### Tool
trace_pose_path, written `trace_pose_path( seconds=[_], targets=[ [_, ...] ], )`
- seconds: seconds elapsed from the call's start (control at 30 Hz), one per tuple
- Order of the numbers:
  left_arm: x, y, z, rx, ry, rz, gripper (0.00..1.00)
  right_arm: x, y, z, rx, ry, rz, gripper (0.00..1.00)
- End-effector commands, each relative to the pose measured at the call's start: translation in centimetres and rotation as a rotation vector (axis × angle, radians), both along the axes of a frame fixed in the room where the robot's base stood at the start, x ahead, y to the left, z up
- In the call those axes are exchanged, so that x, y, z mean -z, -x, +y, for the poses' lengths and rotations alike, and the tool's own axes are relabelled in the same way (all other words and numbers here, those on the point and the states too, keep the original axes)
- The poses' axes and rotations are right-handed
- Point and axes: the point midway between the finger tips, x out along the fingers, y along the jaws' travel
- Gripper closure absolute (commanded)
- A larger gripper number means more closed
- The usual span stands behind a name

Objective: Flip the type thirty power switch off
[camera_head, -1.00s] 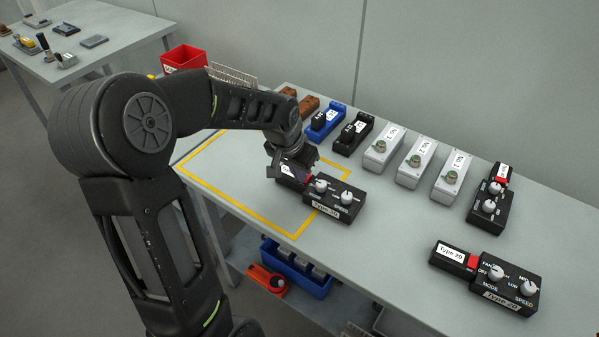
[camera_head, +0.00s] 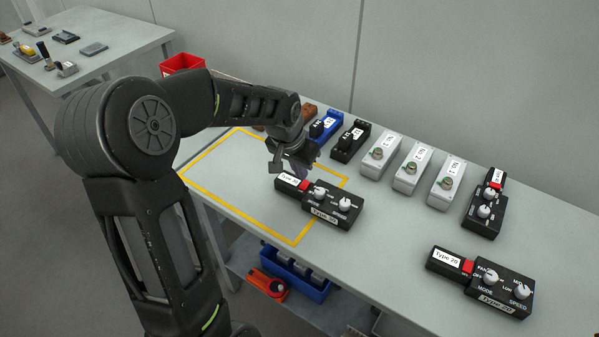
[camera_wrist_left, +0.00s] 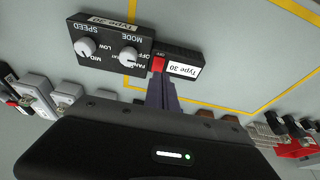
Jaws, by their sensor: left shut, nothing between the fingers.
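The type thirty unit (camera_head: 345,207) is a black box with two white knobs and a narrower black end labelled "Type 30" in the left wrist view (camera_wrist_left: 127,66). Its red switch (camera_head: 304,186) sits where the narrow end meets the box; it also shows in the left wrist view (camera_wrist_left: 158,64). I cannot tell which way the switch is set. My left gripper (camera_head: 298,168) is shut and empty, just above and behind the narrow end, apart from it in the head view. In the left wrist view its fingers (camera_wrist_left: 163,95) point toward the switch. My right gripper is out of view.
A similar black unit marked Type 20 (camera_head: 480,281) lies front right, and another black unit (camera_head: 485,212) stands behind it. Grey boxes with green buttons (camera_head: 412,169) and blue and black pieces (camera_head: 350,140) line the back. Yellow tape (camera_head: 240,216) marks the table's left part.

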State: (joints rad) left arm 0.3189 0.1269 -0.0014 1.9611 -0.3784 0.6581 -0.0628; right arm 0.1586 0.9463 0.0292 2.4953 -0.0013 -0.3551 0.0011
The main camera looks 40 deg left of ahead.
Motion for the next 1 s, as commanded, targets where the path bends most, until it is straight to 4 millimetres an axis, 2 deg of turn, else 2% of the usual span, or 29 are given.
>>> trace_pose_path(
  seconds=[0.03, 0.07, 0.13, 0.3, 0.5, 0.7, 1.0],
  targets=[
    [-1.7, -0.2, 0.0, 0.001, 0.000, -0.002, 1.00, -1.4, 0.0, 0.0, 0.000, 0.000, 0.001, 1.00],
    [-2.4, -0.3, -0.1, 0.002, -0.001, -0.002, 1.00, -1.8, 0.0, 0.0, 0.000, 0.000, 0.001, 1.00],
    [-2.9, 0.5, 0.0, 0.000, -0.001, -0.006, 1.00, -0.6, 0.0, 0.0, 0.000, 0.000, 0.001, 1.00],
    [-6.0, 2.5, -0.2, 0.000, -0.001, -0.006, 1.00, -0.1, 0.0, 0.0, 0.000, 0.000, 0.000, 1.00],
    [-8.9, 4.2, -0.3, 0.000, 0.000, -0.004, 1.00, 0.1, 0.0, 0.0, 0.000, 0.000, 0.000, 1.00],
    [-10.0, 4.9, -0.3, 0.000, 0.000, 0.000, 1.00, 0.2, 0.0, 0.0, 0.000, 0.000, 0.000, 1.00],
    [-10.0, 4.9, -0.4, 0.000, 0.001, 0.000, 1.00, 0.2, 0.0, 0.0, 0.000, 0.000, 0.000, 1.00]
  ],
)
